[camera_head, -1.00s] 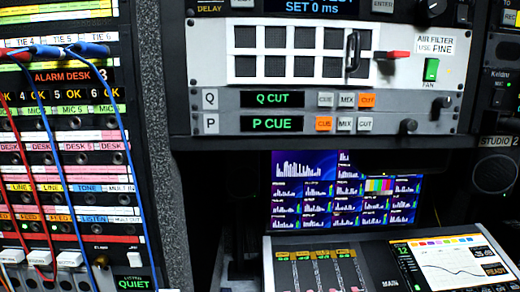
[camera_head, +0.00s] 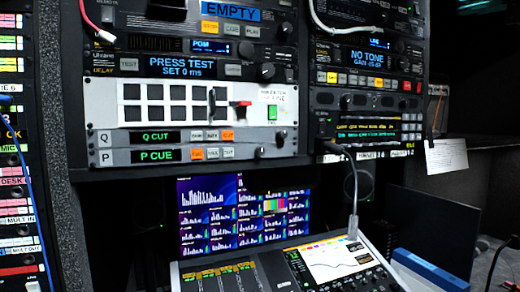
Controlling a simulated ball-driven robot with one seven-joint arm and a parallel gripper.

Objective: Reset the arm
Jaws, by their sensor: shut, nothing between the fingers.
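My gripper and arm do not show in the head view. The task names no separate object. In front of me stands a rack with a white air filter panel (camera_head: 148,117), which has a grid of dark squares, a dark handle, a red lever (camera_head: 240,103) and a green fan switch (camera_head: 271,114). Below it are the Q and P rows (camera_head: 118,154), reading Q CUT and P CUE.
A monitor wall (camera_head: 245,212) glows under the rack, with a sloped console (camera_head: 338,262) in front. A black cable (camera_head: 353,180) hangs down to the console. A patch bay (camera_head: 15,190) stands at left. A blue object (camera_head: 428,268) and a paper (camera_head: 446,156) are at right.

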